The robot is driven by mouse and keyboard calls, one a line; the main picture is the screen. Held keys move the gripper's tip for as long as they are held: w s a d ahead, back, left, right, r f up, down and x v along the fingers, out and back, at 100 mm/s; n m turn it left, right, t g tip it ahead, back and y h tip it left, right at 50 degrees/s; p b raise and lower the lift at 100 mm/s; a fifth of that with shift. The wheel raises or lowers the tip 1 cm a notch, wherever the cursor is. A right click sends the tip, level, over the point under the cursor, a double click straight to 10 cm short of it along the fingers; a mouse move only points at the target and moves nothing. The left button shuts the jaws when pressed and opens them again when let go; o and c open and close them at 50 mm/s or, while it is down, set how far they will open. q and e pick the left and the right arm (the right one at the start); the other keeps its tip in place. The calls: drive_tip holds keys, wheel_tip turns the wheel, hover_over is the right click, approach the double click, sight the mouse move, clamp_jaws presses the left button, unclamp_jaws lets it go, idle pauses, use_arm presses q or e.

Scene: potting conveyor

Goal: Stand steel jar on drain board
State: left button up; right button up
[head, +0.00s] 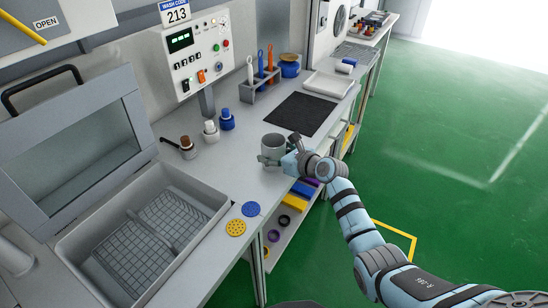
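The steel jar (273,142) is a grey open-topped cylinder, upright at the front edge of the bench, left of the black mat. My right gripper (272,159) is around its lower part, with fingers closed against its sides. Whether the jar's base touches the bench is hard to tell. A grey ribbed board (358,52), which looks like the drain board, lies at the far end of the bench, beyond a white tray. Nothing stands on it. My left gripper is out of view.
A black mat (303,114), a white tray (330,85) and a tool holder (260,90) lie between jar and board. Small bottles (227,120) stand at the back. A sink basin (146,245) with a raised lid is at left. A yellow disc (236,228) lies near the edge.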

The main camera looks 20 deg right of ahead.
drive_tip(key=o, duration=1.4)
drive_tip(key=shift+o, duration=0.2)
drive_tip(key=shift+s+d+r, duration=0.15)
drive_tip(key=shift+s+r, duration=0.05)
drive_tip(key=shift+r, duration=0.05)
drive_tip(key=p+v, duration=0.5)
drive_tip(key=v, duration=0.6)
drive_tip(key=shift+s, duration=0.25)
